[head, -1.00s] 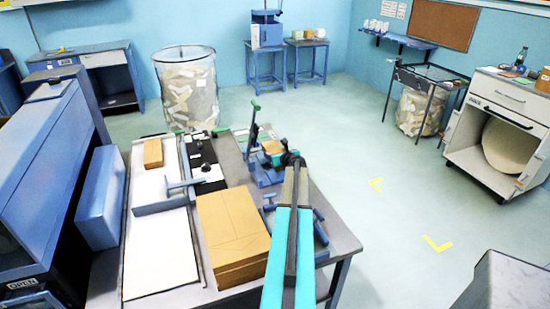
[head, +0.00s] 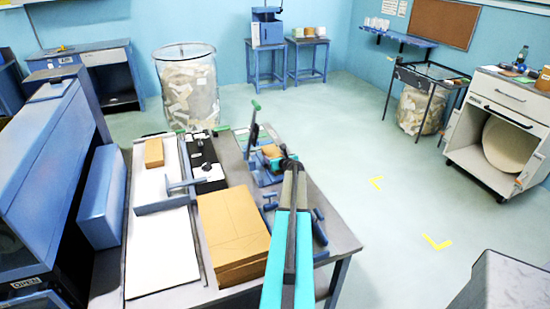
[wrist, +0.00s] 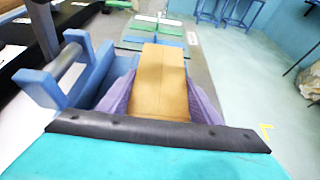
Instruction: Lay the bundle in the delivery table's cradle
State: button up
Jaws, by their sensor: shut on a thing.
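The bundle is a tan kraft block (wrist: 160,75) in the middle of the wrist view, between the purple fingers of my gripper (wrist: 161,98). My gripper is shut on it. In the head view the bundle (head: 271,151) shows small at the far end of my arm, close to a blue fixture (head: 262,172) with a green-tipped lever on the bench's right side. My gripper (head: 282,160) is partly hidden there by my wrist. I cannot tell whether the bundle touches the fixture. I cannot tell which table is the delivery table, and I cannot make out its cradle.
A large brown stack (head: 233,235) and a small tan block (head: 154,152) lie on the bench. A blue handled part (wrist: 62,75) stands close left of my gripper. Two small blue tables (head: 308,42) stand by the back wall. The floor right of the bench is clear.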

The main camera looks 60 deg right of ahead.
jog(key=shift+f, duration=0.2)
jog(key=o, duration=1.4)
jog(key=shift+c, duration=0.2)
jog(key=shift+r, duration=0.2)
jog(key=shift+b+v, duration=0.85)
jog(key=shift+v, duration=2.4)
jog(key=shift+b+v, duration=0.5)
jog(key=shift+v, duration=2.25)
jog(key=shift+a+f, duration=0.1)
